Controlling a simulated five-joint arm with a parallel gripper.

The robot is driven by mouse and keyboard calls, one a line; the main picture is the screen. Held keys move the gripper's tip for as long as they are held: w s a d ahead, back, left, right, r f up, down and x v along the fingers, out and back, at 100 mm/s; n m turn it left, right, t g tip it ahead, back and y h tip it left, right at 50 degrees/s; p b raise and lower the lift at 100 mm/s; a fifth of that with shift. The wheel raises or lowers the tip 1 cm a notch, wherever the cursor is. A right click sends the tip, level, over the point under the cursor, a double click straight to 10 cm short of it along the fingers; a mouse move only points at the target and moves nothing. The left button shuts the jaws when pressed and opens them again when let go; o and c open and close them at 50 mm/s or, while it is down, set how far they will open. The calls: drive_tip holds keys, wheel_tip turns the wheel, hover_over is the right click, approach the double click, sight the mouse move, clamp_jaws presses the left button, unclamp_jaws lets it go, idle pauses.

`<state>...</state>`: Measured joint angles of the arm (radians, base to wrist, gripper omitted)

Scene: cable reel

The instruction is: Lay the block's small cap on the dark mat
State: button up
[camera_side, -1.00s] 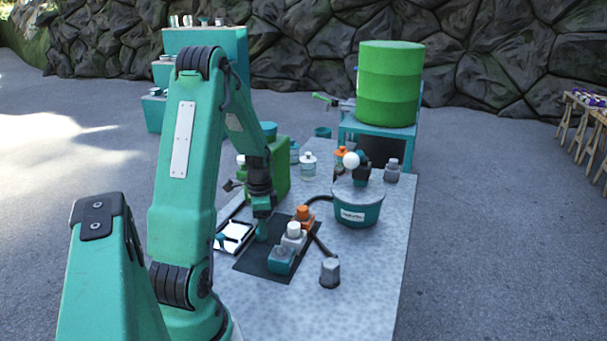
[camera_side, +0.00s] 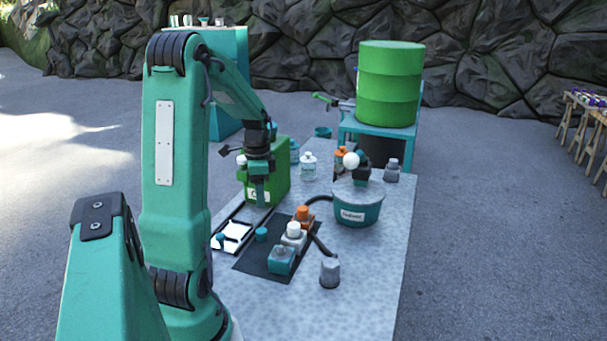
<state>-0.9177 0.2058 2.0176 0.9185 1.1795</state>
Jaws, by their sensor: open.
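The dark mat (camera_side: 249,262) lies on the speckled table. A small teal cap (camera_side: 261,234) sits on its left part, apart from the bottle-like blocks. A teal block (camera_side: 281,262) with a bare grey top stands near the mat's front. Behind it stand a white-topped block (camera_side: 293,235) and an orange-topped block (camera_side: 304,217). My gripper (camera_side: 260,200) is open and empty, pointing down above and behind the small cap, in front of the green box. Its fingers are small in the view.
A tray with a white sheet (camera_side: 232,236) lies left of the mat. A grey cup-like piece (camera_side: 330,272) stands to its right. A round teal tub (camera_side: 358,208) and a green canister box (camera_side: 278,175) stand behind. The table's front right is clear.

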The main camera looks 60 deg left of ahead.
idle(0.4)
drive_tip(key=w+d+r+n+t, duration=0.1)
drive_tip(key=d+r, duration=0.2)
drive_tip(key=d, duration=0.4)
drive_tip(key=w+d+r+t+y, duration=0.1)
drive_tip(key=d+r, duration=0.3)
drive_tip(key=d, duration=0.4)
drive_tip(key=w+d+r+n+t, duration=0.1)
drive_tip(key=d+r+t, duration=0.15)
drive_tip(key=d, duration=0.45)
drive_tip(key=s+d+r+n+t+h, duration=0.1)
drive_tip(key=s+d, duration=0.3)
drive_tip(key=d, duration=0.4)
drive_tip(key=shift+d+r, duration=0.3)
drive_tip(key=shift+r, duration=0.25)
